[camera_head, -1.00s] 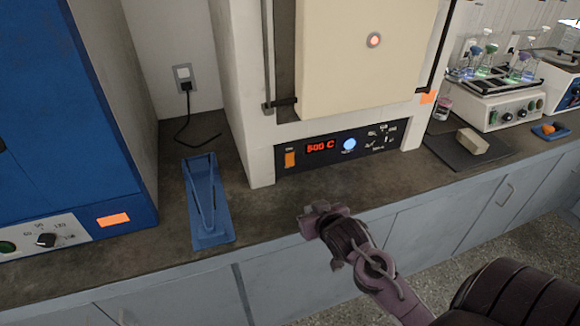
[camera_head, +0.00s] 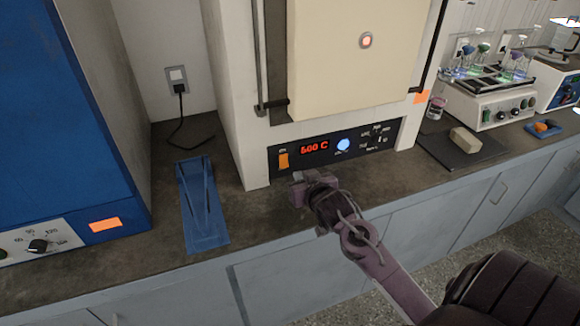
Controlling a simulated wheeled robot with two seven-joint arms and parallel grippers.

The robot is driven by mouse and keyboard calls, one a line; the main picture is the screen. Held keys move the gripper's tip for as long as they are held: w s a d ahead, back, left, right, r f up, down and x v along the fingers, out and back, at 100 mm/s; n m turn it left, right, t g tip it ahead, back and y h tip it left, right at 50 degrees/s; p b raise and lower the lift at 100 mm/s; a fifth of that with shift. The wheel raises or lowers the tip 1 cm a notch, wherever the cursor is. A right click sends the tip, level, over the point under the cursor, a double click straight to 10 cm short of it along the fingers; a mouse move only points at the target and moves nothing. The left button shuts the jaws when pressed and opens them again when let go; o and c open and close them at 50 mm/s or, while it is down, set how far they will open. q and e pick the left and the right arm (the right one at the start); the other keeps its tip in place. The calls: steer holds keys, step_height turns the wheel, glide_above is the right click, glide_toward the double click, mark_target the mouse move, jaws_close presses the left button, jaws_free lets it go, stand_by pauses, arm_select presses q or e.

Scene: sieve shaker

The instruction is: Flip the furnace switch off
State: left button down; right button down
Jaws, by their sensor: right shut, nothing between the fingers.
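The furnace (camera_head: 235,110) is a large pale box on the counter with a cream door (camera_head: 350,55). Its dark control panel (camera_head: 365,150) has a red display (camera_head: 314,147) reading about 500 C and a round blue-white knob (camera_head: 343,145). The orange furnace switch (camera_head: 283,160) is at the panel's left end, and its tilt is too small to tell. My right gripper (camera_head: 297,185) is shut and empty, just in front of and below the panel's left part, apart from the switch as far as I can see. My left gripper is not in view.
A blue tong-like tool on a blue base (camera_head: 203,205) lies left of the furnace. A blue cabinet (camera_head: 60,110) stands at far left. A dark mat (camera_head: 440,150) with a pale block (camera_head: 466,140) and a shaker with flasks (camera_head: 485,105) are at right.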

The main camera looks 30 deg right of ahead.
mark_target(286, 163)
steer(key=x, duration=0.8)
steer(key=shift+w+p, duration=0.25)
steer(key=shift+p, duration=0.15)
steer(key=shift+f, duration=0.1)
steer(key=shift+f, duration=0.15)
steer(key=shift+w+t+b, duration=0.15)
steer(key=shift+t+b, duration=0.15)
steer(key=shift+b, duration=0.25)
